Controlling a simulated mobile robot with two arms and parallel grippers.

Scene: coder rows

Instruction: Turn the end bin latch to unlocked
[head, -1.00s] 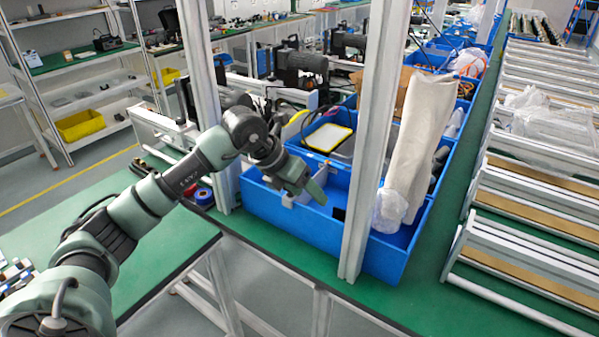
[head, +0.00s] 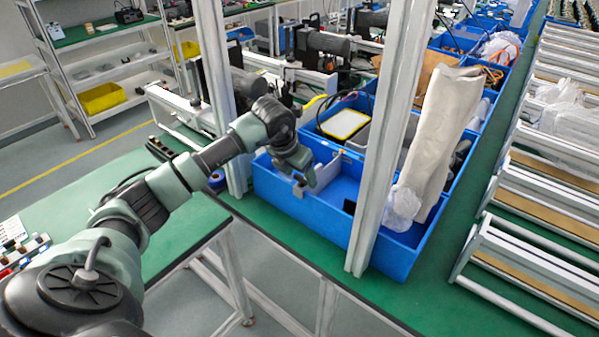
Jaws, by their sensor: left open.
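The end bin (head: 302,212) is the nearest blue bin in the row, standing on the green bench. A small black piece (head: 349,207) sits at its near wall, left of the white post; it may be the latch, but its locked or unlocked position is too small to read. My left gripper (head: 312,185) is open at the left part of this bin, over its near wall and interior. It is left of the black piece and apart from it in the picture. Whether the fingers touch the bin is unclear. My right gripper is out of view.
A white upright post (head: 391,150) stands in front of the bin, right of my gripper. A tall wrapped roll (head: 437,135) and clear plastic (head: 401,207) fill the bin's right part. A second post (head: 214,85) stands behind my left arm. Slatted racks (head: 535,260) lie at right.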

